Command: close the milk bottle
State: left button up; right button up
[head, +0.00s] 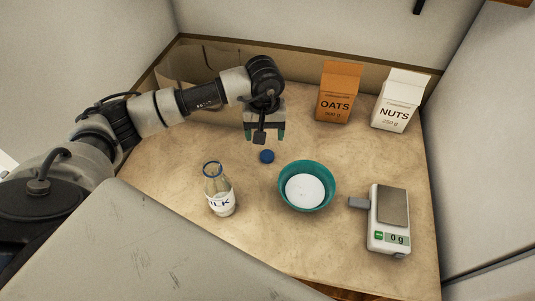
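The milk bottle (219,192) stands upright on the counter, left of the middle. It is clear glass with a blue rim, its mouth is uncovered, and it is partly filled with white. A small blue cap (267,156) lies on the counter to the right of and behind the bottle. My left gripper (264,138) is above the counter, just behind the cap, pointing down. Its two greenish fingertips look spread apart with nothing visible between them. The gripper does not appear to touch the cap. My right gripper is not in view.
A teal bowl (283,193) with white contents stands right of the bottle. A kitchen scale (376,238) is at the right. An oats carton (338,92) and a nuts carton (398,100) stand at the back. Walls bound the counter at the back and sides.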

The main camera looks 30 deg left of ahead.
aim_at(267, 156)
pick_arm(q)
notch_tip(267, 156, down, 4)
jog(key=shift+p, duration=0.3)
jog(key=shift+f, duration=0.15)
jog(key=f, duration=0.1)
jog(key=f+p, duration=0.1)
jog(key=f, duration=0.1)
jog(key=f+p, duration=0.1)
jog(key=shift+w+d+f, duration=0.1)
jog(key=shift+d+f, duration=0.1)
jog(key=shift+d, duration=0.15)
jog(key=shift+f, duration=0.3)
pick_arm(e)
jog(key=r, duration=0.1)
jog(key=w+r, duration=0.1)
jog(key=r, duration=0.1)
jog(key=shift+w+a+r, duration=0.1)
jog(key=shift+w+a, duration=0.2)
pick_arm(q)
jog(key=c, duration=1)
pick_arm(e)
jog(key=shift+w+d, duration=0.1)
